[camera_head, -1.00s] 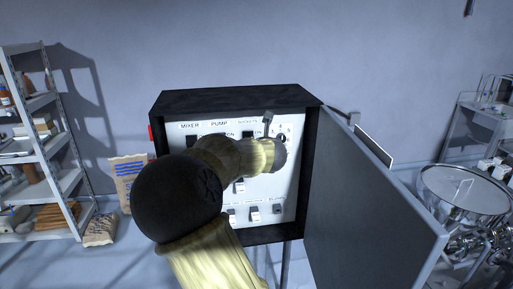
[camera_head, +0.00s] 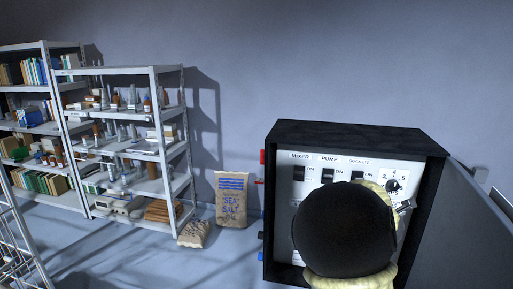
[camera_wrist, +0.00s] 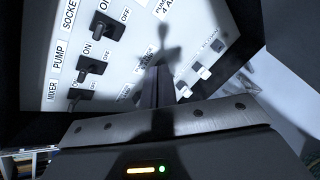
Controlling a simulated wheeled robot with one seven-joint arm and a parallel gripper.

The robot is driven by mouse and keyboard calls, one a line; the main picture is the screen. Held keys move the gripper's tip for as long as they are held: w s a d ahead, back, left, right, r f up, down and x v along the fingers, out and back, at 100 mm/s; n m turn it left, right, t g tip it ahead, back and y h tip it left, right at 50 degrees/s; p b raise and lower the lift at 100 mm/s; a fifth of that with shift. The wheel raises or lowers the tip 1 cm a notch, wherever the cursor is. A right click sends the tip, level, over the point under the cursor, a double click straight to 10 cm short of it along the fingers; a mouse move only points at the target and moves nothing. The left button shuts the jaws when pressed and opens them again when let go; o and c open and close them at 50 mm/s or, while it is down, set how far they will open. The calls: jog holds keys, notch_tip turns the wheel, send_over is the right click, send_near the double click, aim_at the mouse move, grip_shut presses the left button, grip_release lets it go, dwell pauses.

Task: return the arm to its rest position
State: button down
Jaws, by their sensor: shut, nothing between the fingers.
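My arm (camera_head: 345,230) stands in front of the open control cabinet (camera_head: 350,135) in the head view and covers the lower middle of its panel. My gripper (camera_wrist: 156,72) shows in the wrist view with its fingers together and nothing between them. It points at the white panel (camera_wrist: 125,60), with its shadow on it; I cannot tell the exact gap. The panel carries MIXER, PUMP and SOCKETS switches and a dial (camera_head: 392,186).
The cabinet door (camera_head: 465,235) stands open at the right. Loaded shelves (camera_head: 125,155) stand further left. Some floor between is clear.

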jog(key=s+a+f+m+g+y, duration=0.2)
jog(key=s+a+f+m+g, duration=0.4)
jog(key=s+f+m, duration=0.65)
jog(key=s+a+f+m+g+y, duration=0.1)
jog(key=s+a+m+g+y, duration=0.1)
jog(key=s+a+m, duration=0.9)
jog(key=shift+s+a+g, duration=0.5)
jog(key=shift+s+a, duration=0.25)
jog(key=shift+s, duration=0.15)
jog(key=shift+m, duration=0.25)
jog(key=shift+w, duration=0.1)
